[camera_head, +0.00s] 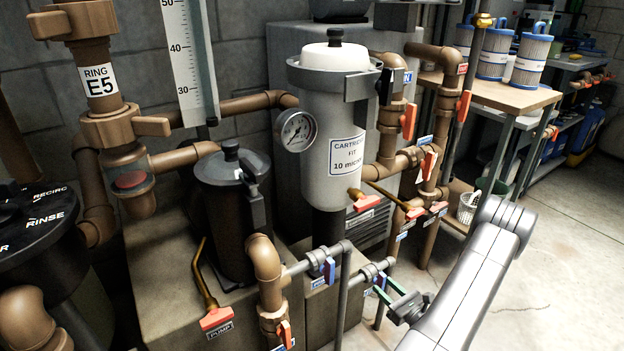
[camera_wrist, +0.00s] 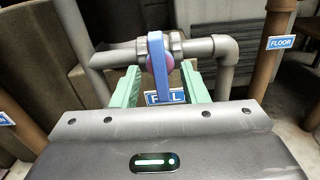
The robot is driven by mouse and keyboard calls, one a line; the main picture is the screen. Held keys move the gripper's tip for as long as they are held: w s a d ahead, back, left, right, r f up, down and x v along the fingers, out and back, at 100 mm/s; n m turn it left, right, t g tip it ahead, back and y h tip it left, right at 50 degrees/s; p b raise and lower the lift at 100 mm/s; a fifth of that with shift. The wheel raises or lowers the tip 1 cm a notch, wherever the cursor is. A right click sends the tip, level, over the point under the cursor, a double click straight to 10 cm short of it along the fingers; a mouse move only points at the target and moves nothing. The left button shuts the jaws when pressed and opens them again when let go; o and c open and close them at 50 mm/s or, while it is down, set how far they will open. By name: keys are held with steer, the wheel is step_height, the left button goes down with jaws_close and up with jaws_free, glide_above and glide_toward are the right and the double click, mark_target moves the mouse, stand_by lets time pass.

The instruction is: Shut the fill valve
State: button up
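The fill valve has a blue lever handle (camera_wrist: 156,55) on a grey horizontal pipe (camera_wrist: 118,57) in the wrist view. The handle stands upright in the picture, across the pipe. A blue-and-white label (camera_wrist: 165,98) below it is partly covered by the handle. My gripper (camera_wrist: 163,84) is open, with one green finger left and one right of the handle, and gaps show on both sides. In the head view my gripper (camera_head: 388,290) is at this handle (camera_head: 381,280), at the lower middle, and the fingers partly overlap the valve.
Another blue-handled valve (camera_head: 329,270) sits just left on a similar grey pipe. A cartridge filter (camera_head: 330,190) and brown pipes with orange handles (camera_head: 408,122) stand behind. A pipe labelled FLOOR (camera_wrist: 280,42) rises at right. Open floor (camera_head: 560,250) lies at right.

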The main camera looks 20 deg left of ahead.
steer(key=b+v, duration=0.1)
steer(key=v, duration=0.5)
steer(key=shift+s+d, duration=0.2)
steer(key=shift+d, duration=0.05)
stand_by(1.1)
